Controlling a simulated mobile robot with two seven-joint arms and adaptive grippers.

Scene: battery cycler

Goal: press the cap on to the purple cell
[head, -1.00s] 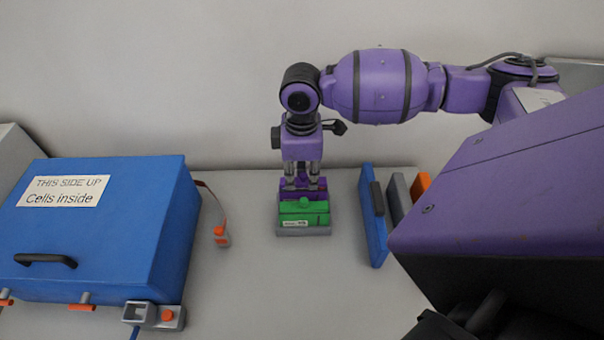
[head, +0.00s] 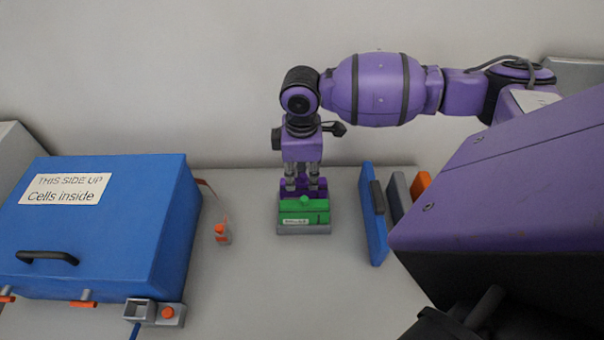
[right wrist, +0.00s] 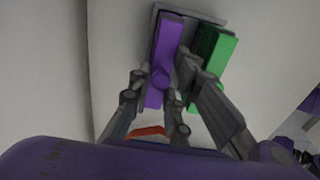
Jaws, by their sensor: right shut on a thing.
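The purple cell (head: 288,195) stands in a grey holder (head: 305,229), just behind the green cell (head: 304,211). In the right wrist view the long purple cap (right wrist: 163,52), with a round knob, lies along the top of the purple cell. My right gripper (head: 303,188) points straight down there, its fingers on either side and shut on the cap. The cap looks down on the cell, but the fingers and green cell hide the seam, so I cannot tell if it is fully seated. My left gripper is out of view.
A large blue box (head: 105,225) labelled "Cells inside" stands at the left. A small orange-and-grey piece (head: 222,234) lies between it and the holder. Blue (head: 372,215), grey (head: 398,193) and orange upright pieces stand to the right.

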